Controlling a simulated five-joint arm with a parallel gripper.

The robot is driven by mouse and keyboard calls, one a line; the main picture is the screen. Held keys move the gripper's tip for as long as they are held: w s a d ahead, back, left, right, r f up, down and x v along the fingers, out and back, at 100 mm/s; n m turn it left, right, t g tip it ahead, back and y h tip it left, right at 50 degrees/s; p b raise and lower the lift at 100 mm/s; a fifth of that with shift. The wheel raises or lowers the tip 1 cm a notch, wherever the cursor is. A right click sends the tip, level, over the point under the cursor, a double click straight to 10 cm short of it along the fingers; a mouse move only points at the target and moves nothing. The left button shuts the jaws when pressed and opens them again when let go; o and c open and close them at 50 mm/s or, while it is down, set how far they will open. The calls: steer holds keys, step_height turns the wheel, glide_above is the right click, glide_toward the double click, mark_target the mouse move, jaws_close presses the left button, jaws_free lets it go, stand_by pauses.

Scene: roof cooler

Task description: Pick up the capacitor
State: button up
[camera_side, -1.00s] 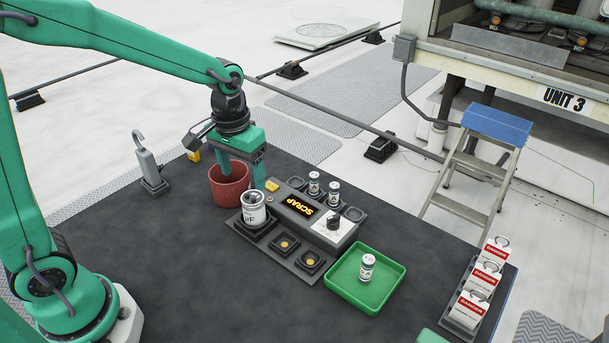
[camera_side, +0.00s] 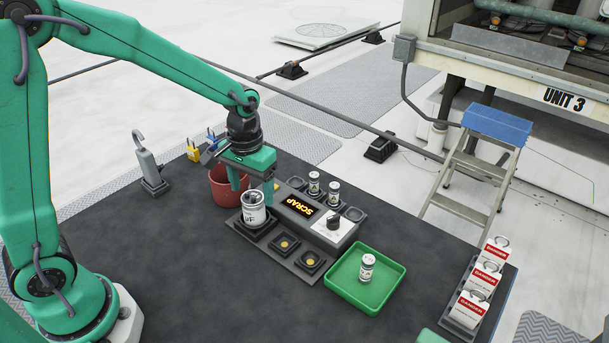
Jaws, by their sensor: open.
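A large white capacitor can (camera_side: 253,208) with dark lettering stands upright in a socket at the left end of the black tester (camera_side: 287,241). My gripper (camera_side: 253,188) is open, pointing down with its two green fingers spread left and right just above the can's top. Whether a finger touches the can cannot be told. Smaller white cans stand at the back of the tester (camera_side: 314,184) and in the green tray (camera_side: 395,285).
A red pot (camera_side: 226,190) stands close behind my gripper on the left. The tester has a lit SCRAP display (camera_side: 299,206) and a knob. A hook-topped tool (camera_side: 148,162), padlocks (camera_side: 193,151) and a danger-tag rack (camera_side: 459,322) stand farther off. The front of the dark mat is clear.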

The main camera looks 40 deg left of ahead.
mark_target(253, 201)
steer(key=shift+f, duration=0.1)
steer(key=shift+f, duration=2.5)
steer(key=shift+c, duration=0.2)
steer(key=c, duration=1.1)
steer(key=shift+c, duration=0.2)
steer(key=shift+r, duration=0.1)
steer(key=shift+r, duration=0.4)
step_height(253, 201, up, 3)
steer(key=shift+r, duration=0.1)
steer(key=s+d+r, duration=0.7)
steer(key=d, duration=0.2)
steer(key=shift+d, duration=0.2)
